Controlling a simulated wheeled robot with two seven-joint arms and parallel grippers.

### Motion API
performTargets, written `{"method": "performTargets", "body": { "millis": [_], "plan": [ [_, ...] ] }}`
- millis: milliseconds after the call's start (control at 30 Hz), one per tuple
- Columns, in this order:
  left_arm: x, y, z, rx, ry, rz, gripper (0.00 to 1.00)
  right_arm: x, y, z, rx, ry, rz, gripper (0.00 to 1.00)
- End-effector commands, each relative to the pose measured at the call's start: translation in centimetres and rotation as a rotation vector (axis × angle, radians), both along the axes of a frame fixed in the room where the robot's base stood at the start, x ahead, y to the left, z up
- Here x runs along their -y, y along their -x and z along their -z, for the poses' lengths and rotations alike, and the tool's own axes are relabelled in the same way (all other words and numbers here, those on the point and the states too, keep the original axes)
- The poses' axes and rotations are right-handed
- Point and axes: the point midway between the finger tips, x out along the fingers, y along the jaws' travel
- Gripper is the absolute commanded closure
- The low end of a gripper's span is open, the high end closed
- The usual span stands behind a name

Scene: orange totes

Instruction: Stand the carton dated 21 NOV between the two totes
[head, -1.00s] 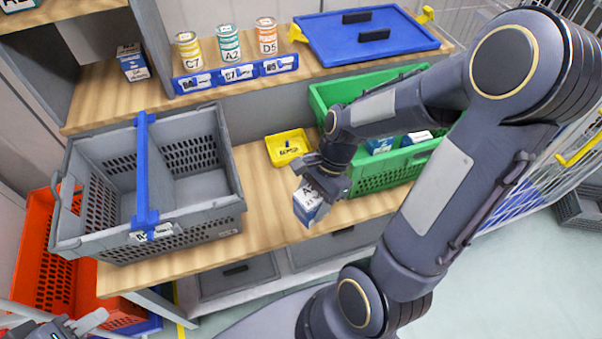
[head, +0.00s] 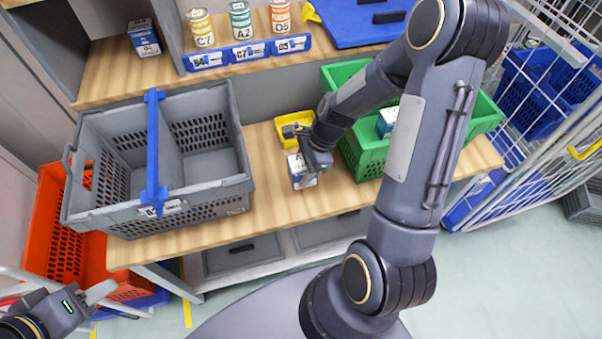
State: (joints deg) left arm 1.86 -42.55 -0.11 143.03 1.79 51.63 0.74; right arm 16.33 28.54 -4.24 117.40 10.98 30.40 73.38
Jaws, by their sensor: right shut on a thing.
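A small white and blue carton (head: 299,170) is in my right gripper (head: 313,165), which is shut on it. The carton looks upright, between the grey tote (head: 215,187) on the left and the green tote (head: 369,162) on the right. I cannot tell whether its base touches the wooden bench. Its date is too small to read, and the gripper hides part of it. My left gripper (head: 88,300) is at the lower left, away from the bench; its fingers do not show clearly enough to judge.
A yellow tray (head: 289,122) sits just behind the carton. A blue divider (head: 153,150) spans the grey tote. Cans, another carton (head: 142,39) and a blue lid (head: 352,22) are on the upper shelf. Bare bench (head: 265,205) shows left of the carton.

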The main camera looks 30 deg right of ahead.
Motion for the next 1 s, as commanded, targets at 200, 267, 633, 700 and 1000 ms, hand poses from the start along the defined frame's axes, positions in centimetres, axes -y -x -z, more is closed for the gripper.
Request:
{"method": "performTargets", "body": {
  "millis": [200,267,633,700,1000],
  "plan": [
    [0.0,0.0,0.0,0.0,0.0,0.0,0.64,0.1,-1.1,1.8,-0.003,-0.002,0.0,0.81],
    [0.0,0.0,0.0,0.0,0.0,0.0,0.64,0.1,-1.0,2.8,-0.004,-0.002,0.001,0.81],
    [0.0,0.0,0.1,0.0,0.0,0.0,0.64,0.1,-1.0,4.2,0.001,0.0,-0.001,0.81],
    [0.0,0.0,0.2,0.0,0.0,0.0,0.64,0.1,-1.0,4.3,0.001,0.0,-0.001,0.81],
    [0.0,0.0,0.3,0.0,0.0,0.0,0.64,0.1,-1.0,4.5,0.0,0.0,-0.001,0.28]
  ]
}}
